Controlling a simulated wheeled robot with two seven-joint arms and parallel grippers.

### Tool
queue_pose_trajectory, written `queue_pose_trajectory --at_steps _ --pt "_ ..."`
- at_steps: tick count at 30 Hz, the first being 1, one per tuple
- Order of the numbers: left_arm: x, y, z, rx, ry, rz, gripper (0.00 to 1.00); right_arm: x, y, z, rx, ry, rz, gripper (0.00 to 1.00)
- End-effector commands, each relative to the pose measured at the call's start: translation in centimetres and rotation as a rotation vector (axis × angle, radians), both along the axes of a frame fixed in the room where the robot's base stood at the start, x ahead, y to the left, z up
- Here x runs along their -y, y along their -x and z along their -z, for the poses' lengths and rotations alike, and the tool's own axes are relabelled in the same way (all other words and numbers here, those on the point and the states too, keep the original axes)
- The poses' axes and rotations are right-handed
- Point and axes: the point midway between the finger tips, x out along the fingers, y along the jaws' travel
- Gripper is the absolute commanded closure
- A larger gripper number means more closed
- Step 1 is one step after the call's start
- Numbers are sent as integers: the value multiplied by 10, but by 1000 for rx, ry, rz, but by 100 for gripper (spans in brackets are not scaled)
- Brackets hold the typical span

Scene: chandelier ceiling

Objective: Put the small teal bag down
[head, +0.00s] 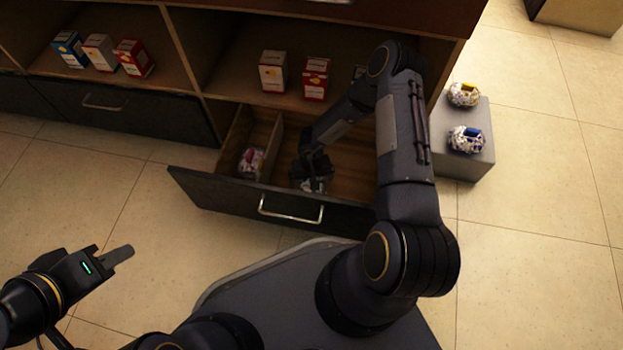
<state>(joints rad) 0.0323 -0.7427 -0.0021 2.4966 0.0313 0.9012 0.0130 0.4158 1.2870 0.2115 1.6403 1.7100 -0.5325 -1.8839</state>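A small pale, greyish-teal item (315,186), which looks like the teal bag, shows under my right gripper (313,177) inside the open drawer (218,190). The gripper and the drawer front partly hide it. My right arm reaches down into the drawer, and its fingers point down at the bag. The fingers are too small and dark to tell whether they grip it. My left gripper (118,256) is over the floor at the lower left, away from the drawer. One pale finger shows and nothing is seen in it; its opening cannot be told.
A white, reddish-purple bag (251,162) lies in the drawer's left compartment. Several boxes, including a red one (316,78) and a blue one (70,49), stand on shelves above. Two patterned bags (463,94) (466,139) sit on a grey block (480,165) at right. Floor at left is clear.

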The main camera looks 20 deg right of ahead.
Motion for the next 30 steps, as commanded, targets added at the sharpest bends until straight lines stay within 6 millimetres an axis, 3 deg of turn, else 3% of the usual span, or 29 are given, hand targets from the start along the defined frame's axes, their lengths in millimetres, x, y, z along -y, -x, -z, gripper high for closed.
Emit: queue_pose_trajectory --at_steps 12,20,23,26,29,30 --pt "0 0 -51 1 0 0 67 0 0 -90 1 0 0 0" --pt "0 0 -63 0 0 0 67 1 -1 -117 3 1 -1 0" --pt "0 0 -64 0 0 0 67 5 -13 -133 59 3 5 0" --pt "0 0 -63 0 0 0 67 14 -43 -172 201 2 16 0" --pt "0 0 -63 0 0 0 67 20 -76 -237 398 -33 20 0" --pt "0 0 -63 0 0 0 67 19 -85 -266 475 -57 14 0"
